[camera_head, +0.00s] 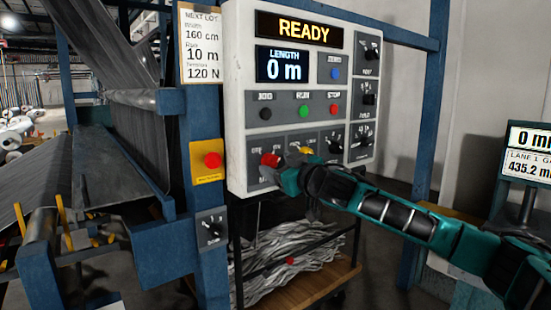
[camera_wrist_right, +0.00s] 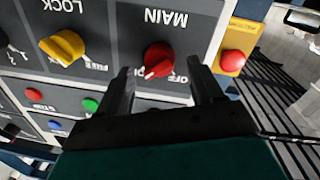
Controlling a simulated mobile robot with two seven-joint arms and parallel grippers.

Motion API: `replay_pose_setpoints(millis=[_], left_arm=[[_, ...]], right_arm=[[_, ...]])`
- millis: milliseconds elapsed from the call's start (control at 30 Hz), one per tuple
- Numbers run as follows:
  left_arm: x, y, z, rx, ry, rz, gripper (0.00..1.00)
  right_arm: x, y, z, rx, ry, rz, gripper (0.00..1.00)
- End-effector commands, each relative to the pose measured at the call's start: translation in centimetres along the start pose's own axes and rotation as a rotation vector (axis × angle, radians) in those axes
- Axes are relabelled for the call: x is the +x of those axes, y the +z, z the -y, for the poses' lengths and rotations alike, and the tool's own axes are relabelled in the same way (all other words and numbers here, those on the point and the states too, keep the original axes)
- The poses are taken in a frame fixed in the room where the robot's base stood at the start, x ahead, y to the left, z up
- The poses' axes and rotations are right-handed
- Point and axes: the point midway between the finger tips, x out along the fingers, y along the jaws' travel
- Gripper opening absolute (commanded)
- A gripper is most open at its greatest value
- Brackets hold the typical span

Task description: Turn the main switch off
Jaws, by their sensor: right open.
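The main switch is a red rotary knob (camera_head: 269,160) at the lower left of the grey control panel (camera_head: 240,100). In the right wrist view the red knob (camera_wrist_right: 159,60) sits under the label MAIN, which appears upside down. Its pointer is tilted, and the position labels are partly hidden by a finger, so I cannot tell its setting. My right gripper (camera_wrist_right: 160,90) is open, with one finger on each side of the knob in the picture and no visible contact. In the head view my right gripper (camera_head: 285,178) is close to the panel's lower edge. My left gripper is not in view.
A yellow LOCK knob (camera_wrist_right: 63,48) is beside the red knob. A red button on a yellow plate (camera_head: 212,160) is on the blue post to the left. Green, red and black buttons and several black knobs are on the panel. A cart of grey strips (camera_head: 290,265) stands below.

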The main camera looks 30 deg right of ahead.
Motion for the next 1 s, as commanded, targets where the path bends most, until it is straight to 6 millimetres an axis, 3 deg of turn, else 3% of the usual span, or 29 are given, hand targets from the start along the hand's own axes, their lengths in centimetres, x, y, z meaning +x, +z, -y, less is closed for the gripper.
replay_pose_setpoints(millis=[200,567,1000], left_arm=[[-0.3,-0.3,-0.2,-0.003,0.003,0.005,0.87],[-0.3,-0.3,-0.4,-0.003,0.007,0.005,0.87],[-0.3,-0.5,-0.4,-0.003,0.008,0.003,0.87]], right_arm=[[1.8,-0.1,0.0,0.001,0.001,-0.001,0.66],[2.1,0.1,0.0,0.000,0.000,0.000,0.66],[2.1,0.1,0.0,0.000,0.000,0.000,0.25]])
